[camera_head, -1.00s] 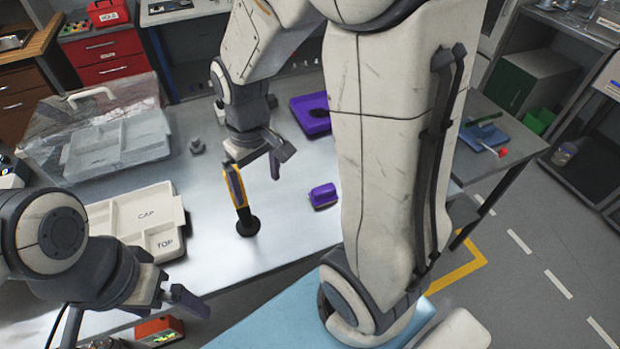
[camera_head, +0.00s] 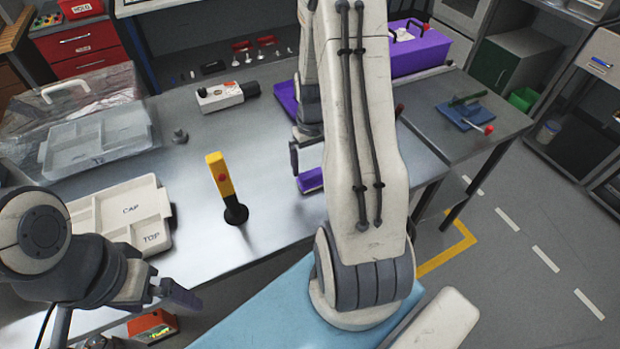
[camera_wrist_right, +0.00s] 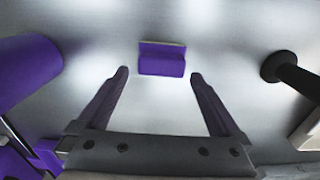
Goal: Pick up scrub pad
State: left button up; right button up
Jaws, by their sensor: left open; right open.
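The scrub pad looks to be the small purple block (camera_head: 311,181) with a pale edge, lying on the metal table; my right arm partly covers it in the head view. In the right wrist view the pad (camera_wrist_right: 162,62) lies ahead of the fingertips, centred between them. My right gripper (camera_wrist_right: 160,74) is open and empty, apparently above the table and apart from the pad. In the head view its fingers are partly hidden behind my arm. My left gripper (camera_head: 160,292) is open and empty at the table's front left.
A yellow tool with a black round foot (camera_head: 221,182) stands upright left of the pad. A purple tray (camera_head: 287,97) lies behind my right arm. A white device (camera_head: 220,97) sits at the back. A white tray (camera_head: 158,213) marked CAP and TOP is at left.

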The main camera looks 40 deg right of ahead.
aim_at(311, 172)
notch_tip(311, 172, down, 4)
jog(key=shift+a+f+p, duration=0.15)
jog(key=shift+p, duration=0.2)
jog(key=shift+c, duration=0.3)
jog(key=c, duration=1.1)
notch_tip(311, 172, up, 18)
jog(key=shift+r+b, duration=0.1)
jog(key=shift+b, duration=0.6)
